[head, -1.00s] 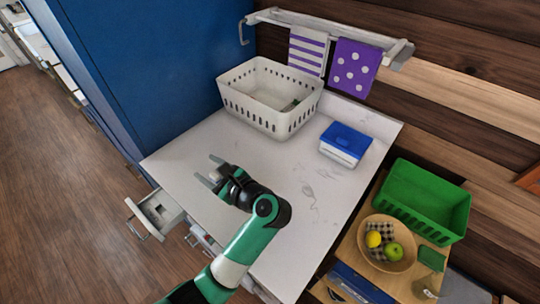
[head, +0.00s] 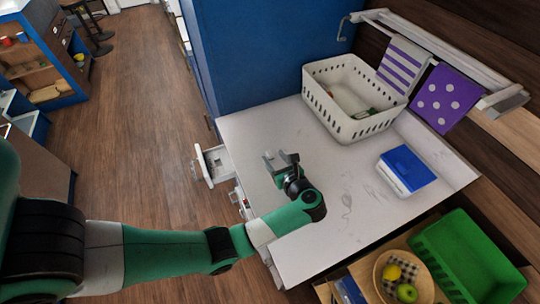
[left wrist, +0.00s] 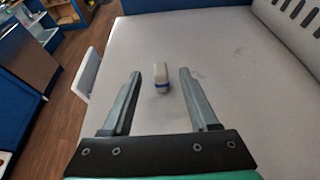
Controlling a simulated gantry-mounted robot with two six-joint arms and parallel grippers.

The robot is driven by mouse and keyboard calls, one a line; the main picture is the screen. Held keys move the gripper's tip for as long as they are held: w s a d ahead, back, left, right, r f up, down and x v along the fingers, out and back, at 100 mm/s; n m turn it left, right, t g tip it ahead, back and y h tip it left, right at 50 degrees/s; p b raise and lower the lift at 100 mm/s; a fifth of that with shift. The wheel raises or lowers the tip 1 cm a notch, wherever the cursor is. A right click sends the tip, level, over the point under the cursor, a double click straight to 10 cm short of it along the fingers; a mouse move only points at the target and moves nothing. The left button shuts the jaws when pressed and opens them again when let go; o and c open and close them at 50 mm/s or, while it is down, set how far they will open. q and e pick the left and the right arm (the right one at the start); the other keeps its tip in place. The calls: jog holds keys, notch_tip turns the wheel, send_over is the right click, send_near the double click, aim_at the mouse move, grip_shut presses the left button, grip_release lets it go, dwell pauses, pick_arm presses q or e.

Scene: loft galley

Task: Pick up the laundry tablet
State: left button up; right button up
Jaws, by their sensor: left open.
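The laundry tablet (left wrist: 161,77) is a small off-white block with a blue band, lying on the pale countertop (left wrist: 225,60). In the left wrist view it sits between the fingertips of my left gripper, toward their far ends, with a gap on each side. My left gripper (head: 280,157) is open and empty, over the left part of the countertop in the head view. I cannot make out the tablet clearly in the head view, where the gripper is in the way. My right gripper is not in view.
A white basket (head: 318,98) stands at the back, with a blue-lidded box (head: 407,168) to its right. A small drawer (head: 218,163) is open at the counter's left edge. A green crate (head: 470,255) and a fruit bowl (head: 385,290) are lower right. Mid-counter is clear.

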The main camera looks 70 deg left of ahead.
aim_at(269, 151)
pick_arm(q)
jog(key=x, duration=0.5)
jog(key=shift+a+r+b, duration=0.15)
jog(key=shift+a+b, duration=0.05)
jog(key=shift+b, duration=0.1)
grip_shut()
